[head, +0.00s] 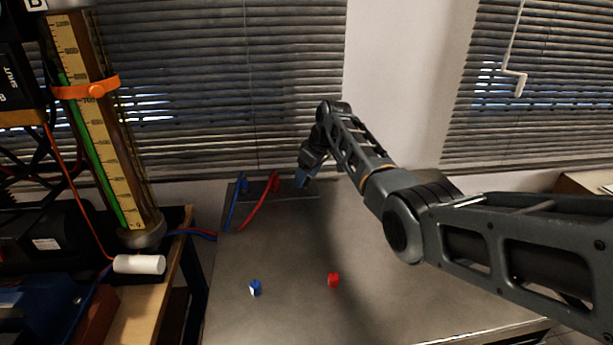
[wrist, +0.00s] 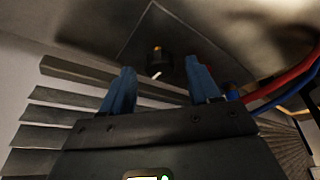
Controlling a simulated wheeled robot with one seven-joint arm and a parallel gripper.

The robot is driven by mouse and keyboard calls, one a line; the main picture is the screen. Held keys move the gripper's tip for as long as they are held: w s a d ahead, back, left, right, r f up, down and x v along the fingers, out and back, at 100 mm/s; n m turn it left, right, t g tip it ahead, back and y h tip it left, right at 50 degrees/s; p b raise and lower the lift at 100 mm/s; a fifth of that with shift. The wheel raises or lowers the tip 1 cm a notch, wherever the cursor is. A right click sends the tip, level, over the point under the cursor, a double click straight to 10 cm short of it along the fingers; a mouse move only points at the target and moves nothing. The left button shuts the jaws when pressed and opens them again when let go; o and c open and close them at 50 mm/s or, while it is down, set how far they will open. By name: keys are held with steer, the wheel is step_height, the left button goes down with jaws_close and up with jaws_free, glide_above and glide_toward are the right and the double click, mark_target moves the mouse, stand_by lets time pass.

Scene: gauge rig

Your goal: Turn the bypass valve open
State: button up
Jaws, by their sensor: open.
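My gripper (head: 302,179) is at the far side of the grey bench, seen small in the head view. In the wrist view my gripper (wrist: 160,66) shows two blue fingers spread apart with nothing between them. Beyond the fingertips is a dark round knob (wrist: 159,62) with a yellowish spot and a short white bar. It sits on a grey plate, lined up with the gap and apart from the fingers. It may be the bypass valve; no label on it is readable. In the head view the knob cannot be made out behind my gripper.
Blue (head: 237,201) and red hoses (head: 261,201) rise left of my gripper. A blue fitting (head: 255,288) and a red fitting (head: 333,280) are on the bench top (head: 400,300). A tall gauge (head: 84,110) with an orange clamp stands left. Blinds hang behind.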

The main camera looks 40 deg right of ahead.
steer(key=v, duration=0.7)
stand_by(0.5)
